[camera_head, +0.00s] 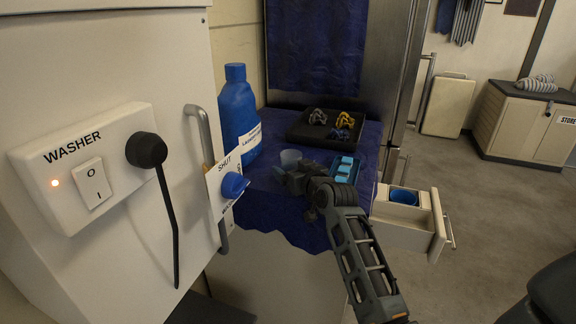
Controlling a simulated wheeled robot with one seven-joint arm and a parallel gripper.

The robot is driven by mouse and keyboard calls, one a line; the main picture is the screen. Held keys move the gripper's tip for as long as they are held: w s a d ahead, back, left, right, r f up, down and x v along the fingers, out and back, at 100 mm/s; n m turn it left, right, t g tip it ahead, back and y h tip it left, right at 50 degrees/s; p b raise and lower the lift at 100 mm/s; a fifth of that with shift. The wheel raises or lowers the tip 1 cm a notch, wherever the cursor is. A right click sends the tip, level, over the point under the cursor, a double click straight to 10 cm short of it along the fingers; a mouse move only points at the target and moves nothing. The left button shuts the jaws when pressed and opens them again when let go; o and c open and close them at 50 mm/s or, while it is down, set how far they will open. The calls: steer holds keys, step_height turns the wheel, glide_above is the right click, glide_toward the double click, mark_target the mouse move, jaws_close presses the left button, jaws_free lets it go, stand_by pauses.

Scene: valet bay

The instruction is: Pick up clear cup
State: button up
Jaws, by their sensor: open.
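The clear cup (291,159) stands on the blue cloth-covered counter (268,208), right of the blue bottle. It looks upright and greyish see-through. My gripper (283,175) is low over the counter, just in front of the cup in the picture. The gripper is open. Its fingers are small and dark here, and I cannot tell whether they touch the cup or stand around it. The gripper hides the cup's lower part.
A large blue bottle (238,110) stands left of the cup. A black tray (302,133) with knotted items is behind, and a blue tray (335,171) sits close right. An open drawer (408,232) holds a blue cup (404,196). The washer (100,60) fills the left.

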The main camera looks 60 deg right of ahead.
steer(key=shift+c, duration=0.5)
steer(key=c, duration=1)
steer(key=shift+r, duration=0.2)
steer(key=shift+c, duration=0.2)
